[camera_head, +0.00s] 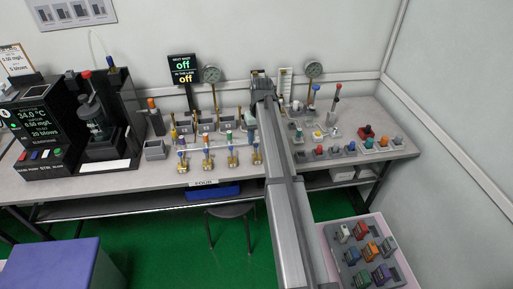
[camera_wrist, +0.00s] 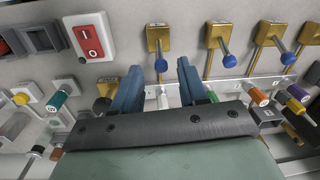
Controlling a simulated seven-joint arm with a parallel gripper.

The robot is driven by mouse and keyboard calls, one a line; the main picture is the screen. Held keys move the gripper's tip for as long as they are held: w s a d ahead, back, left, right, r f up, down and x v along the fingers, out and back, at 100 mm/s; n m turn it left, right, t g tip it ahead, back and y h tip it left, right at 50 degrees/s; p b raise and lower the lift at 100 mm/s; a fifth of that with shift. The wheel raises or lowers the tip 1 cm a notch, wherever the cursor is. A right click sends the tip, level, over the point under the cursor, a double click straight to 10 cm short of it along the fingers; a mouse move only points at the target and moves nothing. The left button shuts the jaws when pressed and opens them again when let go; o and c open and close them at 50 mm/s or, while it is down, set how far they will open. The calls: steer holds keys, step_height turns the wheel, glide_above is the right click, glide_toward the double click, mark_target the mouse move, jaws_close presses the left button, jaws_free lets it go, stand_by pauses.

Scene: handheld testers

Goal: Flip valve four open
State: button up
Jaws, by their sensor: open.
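In the wrist view, several brass blocks carry levers with blue knobs; the leftmost blue-knobbed lever (camera_wrist: 161,64) appears between the fingertips of my gripper (camera_wrist: 159,66). My gripper is open, one blue finger on each side. I cannot tell whether it touches the lever, or which valve is number four. In the head view my arm hides the fingers and part of the bench.
A red rocker switch (camera_wrist: 91,38) is left of the fingers. A rail with coloured knobs, including an orange one (camera_wrist: 297,93), runs close below the levers. A black display (camera_head: 183,70) and gauge (camera_head: 211,74) stand behind. A tray (camera_head: 340,237) of coloured parts is lower right.

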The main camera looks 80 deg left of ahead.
mark_target(257, 146)
steer(key=shift+s+f, duration=0.2)
steer(key=shift+f, duration=2.4)
steer(key=shift+c, duration=0.3)
jaws_close()
